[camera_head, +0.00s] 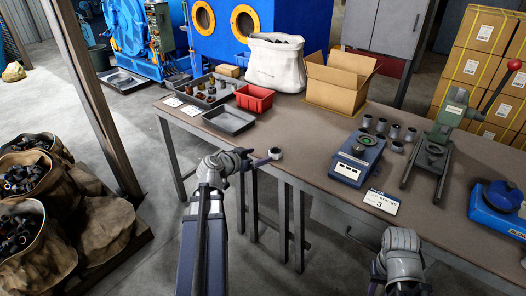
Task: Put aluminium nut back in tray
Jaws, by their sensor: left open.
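A small silvery nut (275,153) sits at the table's front edge, left of the middle. My left gripper (262,160) is open, with its fingertips close to the nut's left side; I cannot tell whether they touch it. An empty shallow grey tray (229,121) lies on the table to the left of the nut and farther back. Behind it is a dark compartment tray (184,91) holding several brown and grey metal pieces. My right arm shows at the bottom right, but its fingers do not show.
A red bin (254,98), a white sack (276,65) and an open cardboard box (338,85) stand at the back. A blue device (357,159), several grey cylinders (394,131) and a green press (440,130) stand to the right. The table (305,130) is clear around the nut.

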